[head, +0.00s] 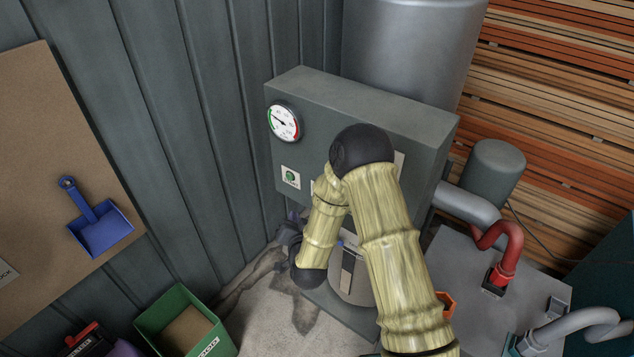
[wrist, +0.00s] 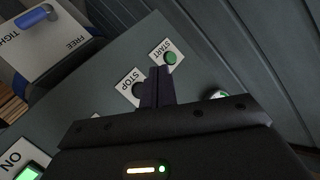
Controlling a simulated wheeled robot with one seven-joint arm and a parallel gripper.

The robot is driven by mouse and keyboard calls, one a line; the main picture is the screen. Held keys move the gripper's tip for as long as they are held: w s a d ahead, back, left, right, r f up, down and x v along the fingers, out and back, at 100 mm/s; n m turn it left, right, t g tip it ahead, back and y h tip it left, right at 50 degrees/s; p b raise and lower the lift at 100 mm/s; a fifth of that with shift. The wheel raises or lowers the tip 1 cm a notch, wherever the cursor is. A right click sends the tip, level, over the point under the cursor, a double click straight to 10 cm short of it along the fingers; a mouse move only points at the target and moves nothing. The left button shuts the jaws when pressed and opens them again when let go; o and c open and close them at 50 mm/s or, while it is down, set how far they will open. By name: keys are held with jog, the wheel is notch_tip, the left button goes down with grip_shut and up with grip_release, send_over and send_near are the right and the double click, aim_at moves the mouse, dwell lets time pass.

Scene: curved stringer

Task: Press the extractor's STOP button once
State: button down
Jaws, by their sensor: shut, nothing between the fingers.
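The extractor's grey control box (head: 350,110) stands against the wall in the head view, with a round gauge and a green START button (head: 291,177). My arm crosses in front of it and hides the STOP button there. In the wrist view, the dark STOP button (wrist: 138,89) sits on a white plate marked STOP, partly covered by my fingers. The green START button (wrist: 171,58) is just beyond the fingertips. My gripper (wrist: 160,72) is shut and empty, its tips over the panel between the two buttons. Whether they touch it, I cannot tell.
A FREE/TIGHT plate with a blue handle (wrist: 34,18) and a lit green ON indicator (wrist: 28,173) lie left in the wrist view. In the head view, a green bin (head: 165,305) stands at lower left, and a red pipe (head: 505,250) at right.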

jog(key=shift+s+a+r+m+t+h+p, duration=0.2)
jog(key=shift+s+a+m+t+h+p, duration=0.25)
jog(key=shift+m+t, duration=0.35)
jog(key=shift+w, duration=0.15)
jog(key=w+d, duration=0.5)
jog(key=w, duration=0.1)
jog(key=shift+w+d+p, duration=0.2)
jog(key=shift+w+p, duration=0.1)
jog(key=shift+w, duration=0.1)
dwell(1.6)
jog(key=shift+w+d+b, duration=0.3)
jog(key=shift+b, duration=0.05)
